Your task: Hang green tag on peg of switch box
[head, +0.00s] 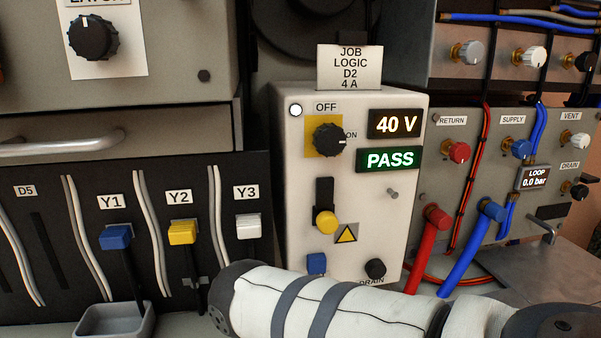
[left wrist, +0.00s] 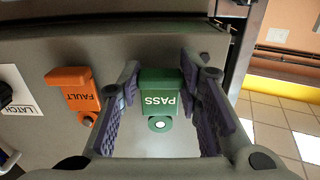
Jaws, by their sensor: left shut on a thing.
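The switch box (head: 300,200) is a white cabinet in the middle of the head view, with an OFF/ON knob (head: 328,139) and displays reading 40 V and PASS. Its bare grey peg (head: 392,193) sticks out below the PASS display. In the left wrist view the green tag (left wrist: 160,88), lettered PASS upside down, is between the fingers of my left gripper (left wrist: 163,100), which is shut on it. A pale round spot shows at the tag's hole end; I cannot tell if a peg is still through it. My right gripper is in neither view.
An orange FAULT tag (left wrist: 75,90) hangs left of the green tag. In the head view, my arm crosses the front below the switch box. Red (head: 433,235) and blue (head: 475,235) hoses lie right of the box; levers Y1 to Y3 stand left.

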